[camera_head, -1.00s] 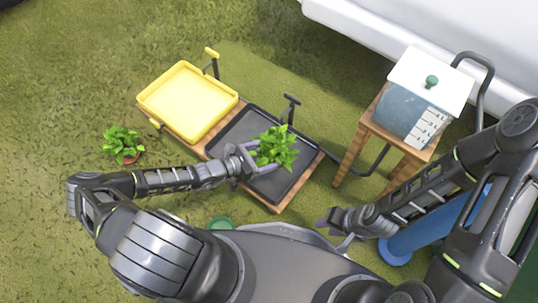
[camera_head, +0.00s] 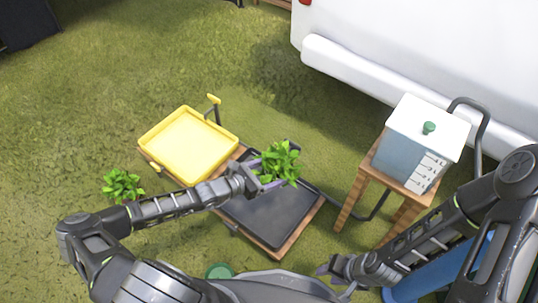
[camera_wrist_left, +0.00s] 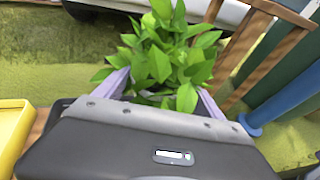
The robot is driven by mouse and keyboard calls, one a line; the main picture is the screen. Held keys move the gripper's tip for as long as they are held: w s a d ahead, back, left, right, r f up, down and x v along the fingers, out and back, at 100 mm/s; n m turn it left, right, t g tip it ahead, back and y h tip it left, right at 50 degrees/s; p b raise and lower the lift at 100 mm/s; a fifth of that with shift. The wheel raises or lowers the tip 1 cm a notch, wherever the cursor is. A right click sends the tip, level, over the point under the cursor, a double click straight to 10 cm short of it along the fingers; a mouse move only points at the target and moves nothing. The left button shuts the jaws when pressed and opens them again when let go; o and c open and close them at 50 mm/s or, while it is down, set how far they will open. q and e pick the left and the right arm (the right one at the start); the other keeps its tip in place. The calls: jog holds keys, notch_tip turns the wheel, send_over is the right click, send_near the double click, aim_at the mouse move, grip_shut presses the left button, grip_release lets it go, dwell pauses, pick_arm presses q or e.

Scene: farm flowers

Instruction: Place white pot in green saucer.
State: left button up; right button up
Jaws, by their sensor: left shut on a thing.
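My left gripper (camera_head: 264,182) is shut on a leafy green potted plant (camera_head: 281,160) and holds it over the far part of the black tray. The plant also shows between the fingers in the left wrist view (camera_wrist_left: 168,58). Leaves and fingers hide its pot, so I cannot see the pot's colour. A round green thing (camera_head: 219,271), possibly the green saucer, lies on the grass at the bottom, partly hidden by my body. My right gripper (camera_head: 332,274) is open and empty, low at the right of the black tray.
A yellow tray (camera_head: 176,172) and a black tray (camera_head: 262,232) sit on a wooden stand. Another green plant (camera_head: 122,184) stands on grass at left. A white-topped box (camera_head: 410,150) rests on a wooden stool (camera_head: 357,190) at right. A white vehicle (camera_head: 400,45) fills the back.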

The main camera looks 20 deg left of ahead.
pick_arm(q)
jog(key=w+a+r+n+t+y, duration=0.1)
jog(key=w+r, duration=0.2)
jog(key=r, duration=0.6)
jog(key=w+r+n+y, duration=0.1)
jog(key=w+r, duration=0.2)
jog(key=r, duration=0.5)
jog(key=s+a+r+n+t+y, duration=0.1)
jog(key=r, duration=0.9)
jog(key=s+a+r+n+y, duration=0.1)
jog(key=s+a+r+y, duration=0.1)
jog(key=r, duration=0.8)
jog(key=shift+s+r+n+t, duration=0.2)
jog(key=shift+r+n+t, duration=0.1)
jog(key=shift+t, duration=0.1)
